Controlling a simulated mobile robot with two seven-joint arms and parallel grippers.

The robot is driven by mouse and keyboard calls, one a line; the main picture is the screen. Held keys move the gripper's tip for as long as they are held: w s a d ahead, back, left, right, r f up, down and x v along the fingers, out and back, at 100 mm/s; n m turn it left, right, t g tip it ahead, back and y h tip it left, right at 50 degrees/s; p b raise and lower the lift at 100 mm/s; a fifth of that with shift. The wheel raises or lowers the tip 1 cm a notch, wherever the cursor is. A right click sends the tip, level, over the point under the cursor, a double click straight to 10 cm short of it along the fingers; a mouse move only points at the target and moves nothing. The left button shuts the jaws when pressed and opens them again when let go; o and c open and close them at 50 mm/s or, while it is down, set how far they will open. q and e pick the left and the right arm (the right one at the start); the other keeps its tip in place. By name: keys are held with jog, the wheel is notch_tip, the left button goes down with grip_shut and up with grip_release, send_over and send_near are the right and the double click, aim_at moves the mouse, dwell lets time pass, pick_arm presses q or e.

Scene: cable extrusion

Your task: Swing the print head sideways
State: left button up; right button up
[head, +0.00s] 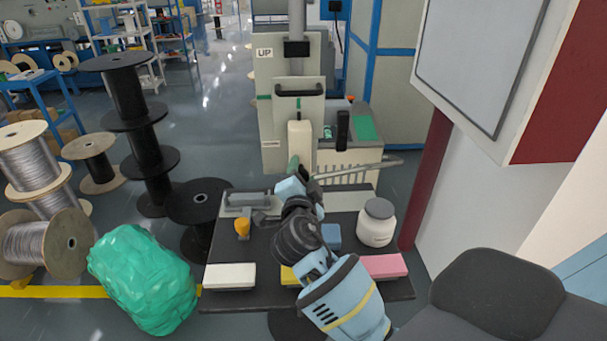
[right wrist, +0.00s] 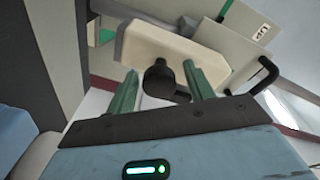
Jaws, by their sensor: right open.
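The print head seems to be the cream block (head: 300,138) on the front of the grey machine marked UP (head: 290,95). In the right wrist view the cream block (right wrist: 172,52) lies just beyond my fingers, with a black knob (right wrist: 162,80) sticking out of it. My right gripper (head: 295,164) is at the block's lower end in the head view. In the wrist view its two green fingers (right wrist: 162,88) are apart, one on each side of the knob. I cannot tell whether either finger touches it. My left gripper is not in view.
A dark table (head: 228,303) below my right arm holds a white jar (head: 376,222), a pink block (head: 383,266) and a white block (head: 230,276). Cable spools (head: 130,95) and a green bundle (head: 143,278) stand at left. A large screen cabinet (head: 480,60) is at right.

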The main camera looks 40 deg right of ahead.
grip_shut()
dwell(0.3)
jog(key=shift+f, duration=0.1)
